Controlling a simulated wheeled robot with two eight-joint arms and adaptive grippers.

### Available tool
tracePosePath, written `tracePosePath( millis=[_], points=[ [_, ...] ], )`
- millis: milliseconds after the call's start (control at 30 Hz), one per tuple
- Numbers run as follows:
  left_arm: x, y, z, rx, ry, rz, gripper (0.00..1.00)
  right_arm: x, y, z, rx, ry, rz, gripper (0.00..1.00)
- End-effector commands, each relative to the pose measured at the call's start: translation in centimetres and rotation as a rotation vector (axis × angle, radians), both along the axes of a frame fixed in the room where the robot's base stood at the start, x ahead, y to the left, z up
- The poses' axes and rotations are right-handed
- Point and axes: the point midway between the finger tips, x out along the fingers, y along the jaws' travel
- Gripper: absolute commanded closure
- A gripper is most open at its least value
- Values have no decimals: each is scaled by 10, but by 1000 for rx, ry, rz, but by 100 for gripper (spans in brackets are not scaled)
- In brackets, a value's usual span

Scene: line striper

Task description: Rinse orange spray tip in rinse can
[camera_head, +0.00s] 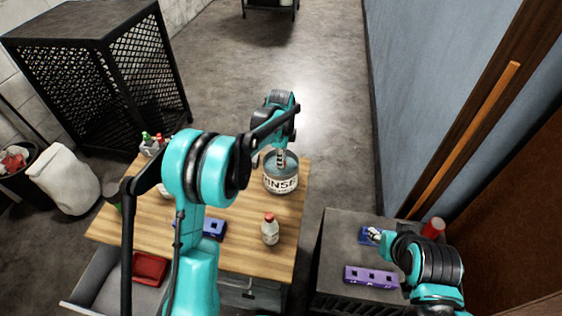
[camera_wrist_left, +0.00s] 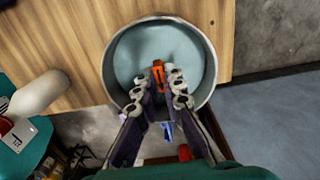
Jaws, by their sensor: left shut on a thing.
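The rinse can (camera_head: 281,184) is a round pale metal can lettered "INSE", standing on the wooden table near its right edge. In the left wrist view the can (camera_wrist_left: 116,92) shows from above with its grey-blue inside. My left gripper (camera_head: 281,160) points down into the can's mouth and is shut on the orange spray tip (camera_wrist_left: 158,73). The tip shows at the fingertips, within the can's rim. I cannot tell whether it touches the liquid. My right gripper (camera_head: 374,235) is over the dark cabinet by a blue block; its jaws are too small to read.
A white bottle with a red cap (camera_head: 270,230) stands on the table (camera_head: 256,261) in front of the can. A blue holder (camera_head: 214,229) and a red tray (camera_head: 150,268) are nearer. A purple holder (camera_head: 371,277) and a red cylinder (camera_head: 433,228) are at the right cabinet.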

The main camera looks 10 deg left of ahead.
Motion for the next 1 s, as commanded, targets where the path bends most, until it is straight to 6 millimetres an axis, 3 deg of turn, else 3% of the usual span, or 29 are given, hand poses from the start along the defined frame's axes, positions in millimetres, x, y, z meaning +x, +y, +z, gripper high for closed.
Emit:
tracePosePath(
  millis=[100,700,1000],
  points=[
    [0,0,20,0,0,0,100,0,0,14,0,0,0,60],
    [0,0,95,0,0,0,100,0,0,61,0,0,0,60],
    [0,0,106,0,0,0,100,0,0,67,0,0,0,60]
  ],
)
